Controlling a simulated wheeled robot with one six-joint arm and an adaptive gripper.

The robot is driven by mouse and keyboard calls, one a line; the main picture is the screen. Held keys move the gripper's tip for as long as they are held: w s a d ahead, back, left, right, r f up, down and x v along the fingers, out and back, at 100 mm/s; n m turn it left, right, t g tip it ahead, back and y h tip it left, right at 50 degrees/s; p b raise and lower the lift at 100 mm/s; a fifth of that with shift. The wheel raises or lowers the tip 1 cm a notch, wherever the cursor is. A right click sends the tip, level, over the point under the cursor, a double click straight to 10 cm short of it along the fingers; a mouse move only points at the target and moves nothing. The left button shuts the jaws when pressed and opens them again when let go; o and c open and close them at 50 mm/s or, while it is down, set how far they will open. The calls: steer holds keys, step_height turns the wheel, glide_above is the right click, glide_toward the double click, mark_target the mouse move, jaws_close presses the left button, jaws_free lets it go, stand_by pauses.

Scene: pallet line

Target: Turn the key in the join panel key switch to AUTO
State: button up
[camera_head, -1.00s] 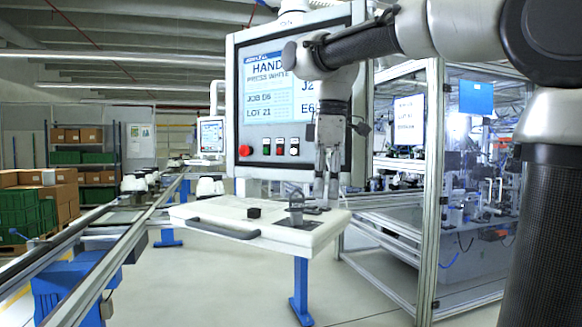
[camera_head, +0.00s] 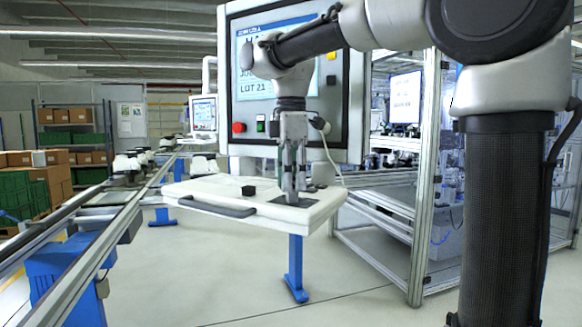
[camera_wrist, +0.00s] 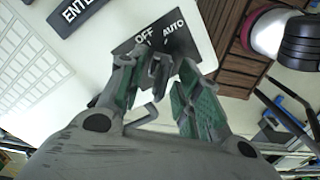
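The key switch plate (camera_wrist: 172,36) is dark, with OFF and AUTO readable in the wrist view. It lies on the right part of the white console top (camera_head: 215,190) in the head view. The grey key (camera_wrist: 158,70) stands up from the plate, its bow seen as an angular loop; which mark it points at I cannot tell. My gripper (camera_wrist: 160,72) is open above the plate, with one finger on each side of the key and gaps visible. In the head view my gripper (camera_head: 293,198) points straight down and mostly hides the key.
A big panel (camera_head: 225,100) with a screen, red button (camera_head: 239,128) and green button (camera_head: 261,126) stands behind my arm. A black knob (camera_head: 248,190) and a handle (camera_head: 215,206) are on the console. A conveyor (camera_head: 130,205) runs at left; a framed cell (camera_head: 425,180) stands right.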

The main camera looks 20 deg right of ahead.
jaws_close()
steer(key=m, duration=1)
